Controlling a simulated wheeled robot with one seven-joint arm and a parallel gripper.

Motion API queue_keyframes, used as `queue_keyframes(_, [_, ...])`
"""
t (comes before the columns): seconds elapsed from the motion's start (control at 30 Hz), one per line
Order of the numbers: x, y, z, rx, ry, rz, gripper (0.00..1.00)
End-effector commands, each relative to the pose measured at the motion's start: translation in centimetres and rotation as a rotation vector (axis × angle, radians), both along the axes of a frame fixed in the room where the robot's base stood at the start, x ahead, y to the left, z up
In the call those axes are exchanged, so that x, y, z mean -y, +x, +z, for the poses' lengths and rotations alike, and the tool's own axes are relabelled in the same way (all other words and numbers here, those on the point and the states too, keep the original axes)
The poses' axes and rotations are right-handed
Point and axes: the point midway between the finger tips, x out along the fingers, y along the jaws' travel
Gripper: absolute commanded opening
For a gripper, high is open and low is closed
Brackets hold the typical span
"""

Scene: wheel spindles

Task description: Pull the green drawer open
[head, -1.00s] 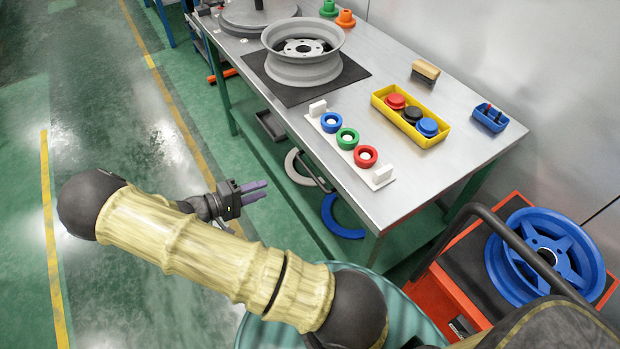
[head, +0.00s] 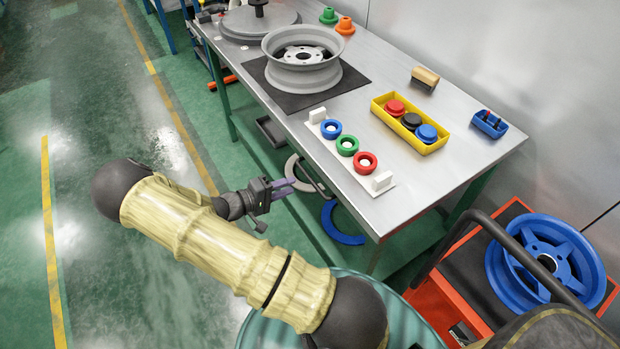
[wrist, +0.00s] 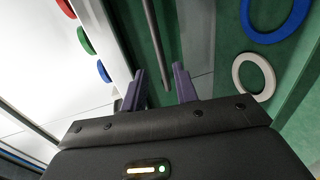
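The drawer sits under the near edge of the workbench. Its front is mostly hidden by the tabletop in the head view, so I cannot tell how far it is open. A dark bar handle (head: 324,188) shows just below the bench edge. In the wrist view the handle (wrist: 156,45) runs away from me, its near end lying roughly between the finger lines. A green surface (wrist: 127,18) shows beside it. My gripper (head: 303,186) is open and empty at the bench's side, close to the handle. Its two purple fingers (wrist: 160,78) are apart; contact with the handle is not clear.
The steel bench (head: 400,190) carries a grey wheel rim (head: 302,75), a rack with three coloured rings (head: 347,145) and a yellow tray (head: 437,147). Blue (head: 338,226) and pale (head: 292,168) rings lie below. A red cart (head: 430,300) stands right. Floor at left is clear.

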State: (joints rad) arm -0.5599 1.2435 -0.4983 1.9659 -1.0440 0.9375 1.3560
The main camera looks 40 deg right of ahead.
Motion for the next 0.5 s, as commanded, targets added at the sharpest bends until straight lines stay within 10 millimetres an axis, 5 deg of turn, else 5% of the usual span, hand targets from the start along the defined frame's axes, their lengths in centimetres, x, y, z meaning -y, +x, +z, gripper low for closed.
queue_keyframes(0.5, [7.9,-0.5,-1.7,0.0,0.0,-0.002,0.29])
